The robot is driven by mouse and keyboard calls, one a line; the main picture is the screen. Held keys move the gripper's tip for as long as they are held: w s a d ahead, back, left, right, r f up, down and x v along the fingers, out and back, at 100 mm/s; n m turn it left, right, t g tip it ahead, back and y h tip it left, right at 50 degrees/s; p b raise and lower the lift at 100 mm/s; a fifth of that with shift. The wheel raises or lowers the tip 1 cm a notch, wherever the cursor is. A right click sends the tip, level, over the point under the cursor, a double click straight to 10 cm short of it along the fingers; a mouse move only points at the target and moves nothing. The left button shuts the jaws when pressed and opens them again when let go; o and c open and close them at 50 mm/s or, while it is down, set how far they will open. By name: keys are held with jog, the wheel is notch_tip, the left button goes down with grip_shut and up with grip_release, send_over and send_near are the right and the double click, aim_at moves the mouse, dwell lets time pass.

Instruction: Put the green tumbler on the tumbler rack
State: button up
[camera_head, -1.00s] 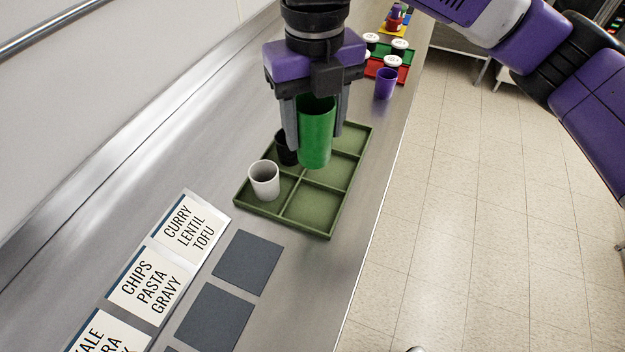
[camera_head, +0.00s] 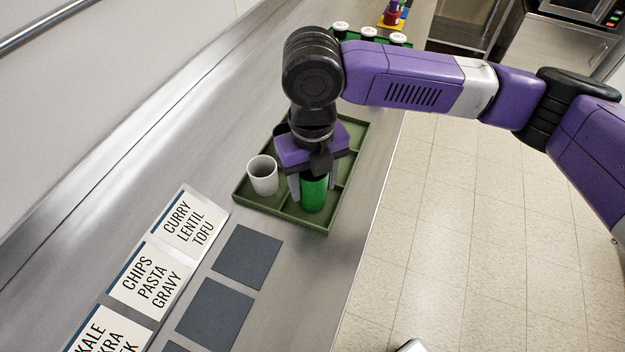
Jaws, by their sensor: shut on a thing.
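The green tumbler (camera_head: 314,193) is upright between the fingers of my gripper (camera_head: 311,188), which is shut on it. It is low over or in the front right compartment of the olive-green tumbler rack (camera_head: 285,216). I cannot tell whether its base touches the rack floor. A white tumbler (camera_head: 263,175) stands in the front left compartment, just left of my gripper. My gripper and wrist hide much of the middle and back of the rack.
Menu cards (camera_head: 190,222) and dark square mats (camera_head: 247,257) lie on the steel counter (camera_head: 180,140) in front of the rack. White-topped items (camera_head: 369,33) stand farther back. The counter's right edge runs close beside the rack, with floor beyond.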

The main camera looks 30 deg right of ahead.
jog(key=shift+f, duration=0.2)
jog(key=o, duration=1.4)
jog(key=shift+r, duration=0.1)
notch_tip(320, 180, up, 12)
jog(key=shift+r, duration=0.1)
